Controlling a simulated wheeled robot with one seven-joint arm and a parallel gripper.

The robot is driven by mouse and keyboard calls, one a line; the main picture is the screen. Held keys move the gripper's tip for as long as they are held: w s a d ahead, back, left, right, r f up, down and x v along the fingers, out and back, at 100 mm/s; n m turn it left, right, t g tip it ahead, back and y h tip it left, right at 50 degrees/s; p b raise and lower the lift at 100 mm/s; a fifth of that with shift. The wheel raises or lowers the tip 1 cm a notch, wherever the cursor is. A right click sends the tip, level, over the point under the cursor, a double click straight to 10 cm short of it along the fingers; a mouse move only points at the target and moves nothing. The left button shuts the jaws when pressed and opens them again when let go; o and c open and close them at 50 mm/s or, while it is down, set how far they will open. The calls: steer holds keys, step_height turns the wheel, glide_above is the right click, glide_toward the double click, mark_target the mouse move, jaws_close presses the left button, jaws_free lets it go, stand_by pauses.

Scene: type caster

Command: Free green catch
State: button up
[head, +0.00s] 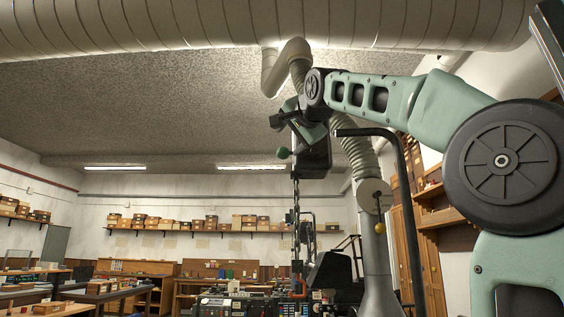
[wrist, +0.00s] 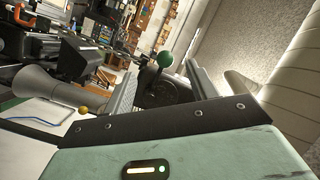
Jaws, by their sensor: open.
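The green catch shows as a round green knob (head: 283,153) on a short stem, beside a black hoist body (head: 317,157) hanging in the upper middle of the head view. In the wrist view the green knob (wrist: 165,59) stands between and beyond the two finger lines. My gripper (wrist: 163,88) is open, its grey fingers apart on either side of the knob's stem and a dark round housing. Nothing is visibly held. In the head view my gripper (head: 290,120) is just above the knob, partly overlapping the black body. Whether a finger touches the knob cannot be told.
A chain (head: 296,215) hangs below the black body to an orange hook (head: 298,285). A ribbed duct hose (head: 357,150) and a grey funnel (head: 380,290) are close on the right. A yellow knob (head: 380,228) is on the hose joint. A large duct (head: 200,25) runs overhead.

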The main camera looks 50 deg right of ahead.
mark_target(285, 151)
steer(key=shift+m+h, duration=0.5)
steer(key=shift+h, duration=0.1)
steer(key=p+x, duration=0.3)
steer(key=x, duration=0.2)
steer(key=s+d+r+p+x, duration=0.1)
steer(key=p+x, duration=0.2)
steer(key=x, duration=0.2)
steer(key=d+r+p+x, duration=0.1)
steer(key=p+x, duration=0.2)
steer(key=x, duration=0.3)
steer(key=shift+s+d+r, duration=0.1)
